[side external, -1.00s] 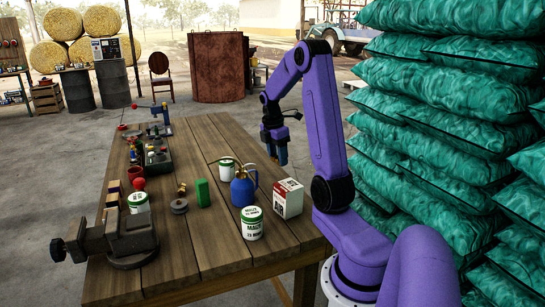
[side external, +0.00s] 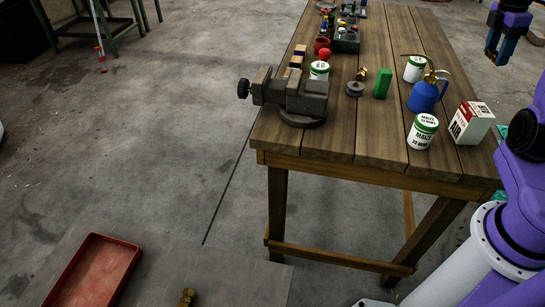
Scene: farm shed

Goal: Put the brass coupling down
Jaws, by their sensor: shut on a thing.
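My gripper (side external: 494,57) is at the upper right of the side external view, raised beyond the right side of the workbench (side external: 330,145). It is shut on the brass coupling, which is mostly hidden between the dark and blue fingers; only a small brownish patch shows. A similar brass fitting (side external: 361,74) stands on the bench beside a grey disc (side external: 354,89). Another brass piece (side external: 186,298) shows at the bottom edge, partly cut off, on a grey surface near a shallow red tray (side external: 95,270).
On the bench are a vise (side external: 300,98), a green block (side external: 382,83), a blue jug (side external: 425,96), a white-and-red box (side external: 470,124) and several green-and-white tins, one at the front (side external: 422,133). The bench's front middle is bare. Open floor lies left.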

